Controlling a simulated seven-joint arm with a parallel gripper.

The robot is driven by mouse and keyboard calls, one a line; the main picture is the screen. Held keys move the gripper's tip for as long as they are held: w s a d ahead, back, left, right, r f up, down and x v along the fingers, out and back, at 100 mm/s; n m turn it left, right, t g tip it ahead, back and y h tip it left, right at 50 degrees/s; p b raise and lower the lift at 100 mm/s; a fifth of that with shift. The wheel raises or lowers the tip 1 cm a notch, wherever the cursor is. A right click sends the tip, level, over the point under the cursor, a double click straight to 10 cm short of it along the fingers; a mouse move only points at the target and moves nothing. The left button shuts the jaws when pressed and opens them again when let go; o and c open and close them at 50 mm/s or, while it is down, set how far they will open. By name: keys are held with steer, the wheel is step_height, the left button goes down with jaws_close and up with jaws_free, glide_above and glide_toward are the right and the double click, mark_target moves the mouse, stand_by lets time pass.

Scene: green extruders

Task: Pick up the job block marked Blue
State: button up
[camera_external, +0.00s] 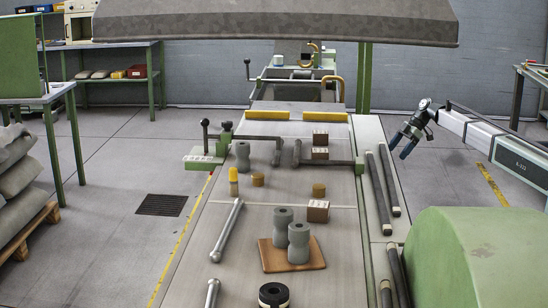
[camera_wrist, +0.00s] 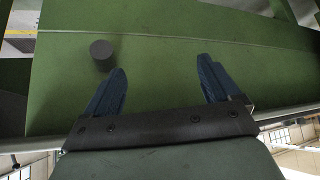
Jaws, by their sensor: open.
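Two small brown blocks with pale marked faces stand on the grey machine bed: a far block (camera_external: 320,146) by the dark bars and a near block (camera_external: 318,211) beyond the grey spools. The markings are too small to read, so I cannot tell which is marked Blue. My gripper (camera_external: 399,148) is off the right side of the bed, apart from both blocks, with its blue fingers pointing down and left. In the wrist view my gripper (camera_wrist: 162,68) is open and empty, facing a green surface. No block shows in the wrist view.
Grey spools (camera_external: 283,220) stand on a brown board (camera_external: 315,257). Dark rods (camera_external: 377,195) line the bed's right edge. A green rounded housing (camera_external: 475,260) fills the lower right. A dark cylinder (camera_wrist: 101,55) sits on the green surface (camera_wrist: 160,35). A grey hood (camera_external: 275,22) hangs above.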

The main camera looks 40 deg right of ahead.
step_height(320, 180, up, 8)
steer(key=w+d+n+t, duration=0.1)
steer(key=w+d+n, duration=0.1)
steer(key=w+d, duration=0.1)
steer(key=n+g+h, duration=0.4)
steer(key=n+h, duration=0.3)
steer(key=n, duration=0.5)
glide_toward(320, 132)
step_height(320, 132, down, 11)
steer(key=shift+s+d+f, duration=0.1)
steer(key=shift+s, duration=0.05)
steer(key=shift+c, duration=0.2)
steer(key=c, duration=1)
